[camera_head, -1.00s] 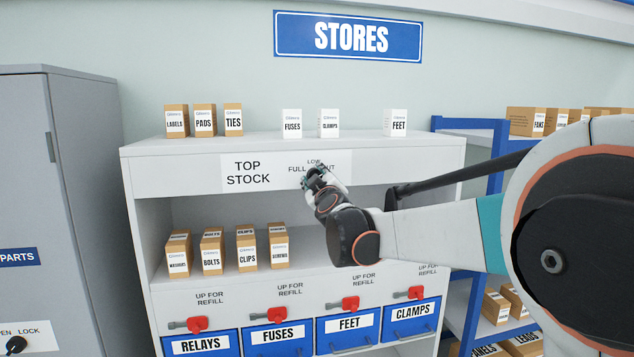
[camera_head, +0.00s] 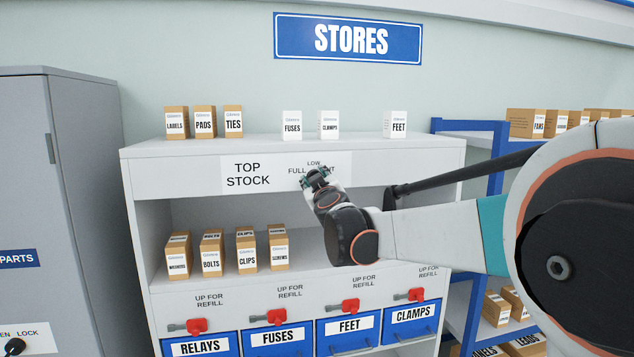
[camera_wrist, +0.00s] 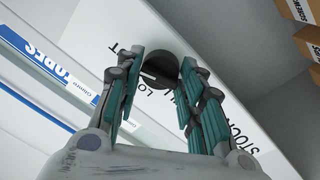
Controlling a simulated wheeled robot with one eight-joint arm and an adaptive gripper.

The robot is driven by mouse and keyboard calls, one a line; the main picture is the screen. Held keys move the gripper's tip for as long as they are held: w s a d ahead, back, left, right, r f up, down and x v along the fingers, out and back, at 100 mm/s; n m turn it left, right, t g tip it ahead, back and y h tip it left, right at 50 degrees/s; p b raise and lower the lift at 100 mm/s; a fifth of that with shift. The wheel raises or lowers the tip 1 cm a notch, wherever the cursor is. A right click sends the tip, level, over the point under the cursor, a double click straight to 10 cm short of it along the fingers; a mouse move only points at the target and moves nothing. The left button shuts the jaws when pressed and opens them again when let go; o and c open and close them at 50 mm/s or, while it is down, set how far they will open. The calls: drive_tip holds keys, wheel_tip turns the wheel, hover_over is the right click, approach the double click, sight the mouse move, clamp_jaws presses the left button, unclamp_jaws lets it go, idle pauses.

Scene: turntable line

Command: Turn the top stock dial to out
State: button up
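The top stock dial (camera_wrist: 161,67) is a round black knob on the white panel (camera_head: 240,174) marked TOP STOCK. In the wrist view it shows between my fingertips, with a small pale mark on its lower left side near the LOW lettering. Exactly which word the mark points to I cannot tell. My gripper (camera_head: 316,178) is at the dial in the head view and hides it there, along with part of the OUT label. In the wrist view my gripper (camera_wrist: 163,72) has its two green-padded fingers apart, one on either side of the dial. Firm contact cannot be made out.
Small boxes stand on the unit's top (camera_head: 265,146), above the panel. Brown boxes (camera_head: 246,250) stand on the shelf below, left of my arm. Red levers (camera_head: 349,306) and blue bins (camera_head: 347,329) are lower down. A grey cabinet (camera_head: 75,180) stands at the left.

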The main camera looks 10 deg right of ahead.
drive_tip(key=o, duration=0.3)
drive_tip(key=shift+a, duration=0.15)
drive_tip(key=shift+o, duration=0.2)
drive_tip(key=s, duration=1.2)
drive_tip(key=shift+a+f, duration=0.3)
drive_tip(key=shift+f, duration=0.05)
drive_tip(key=shift+s, duration=0.1)
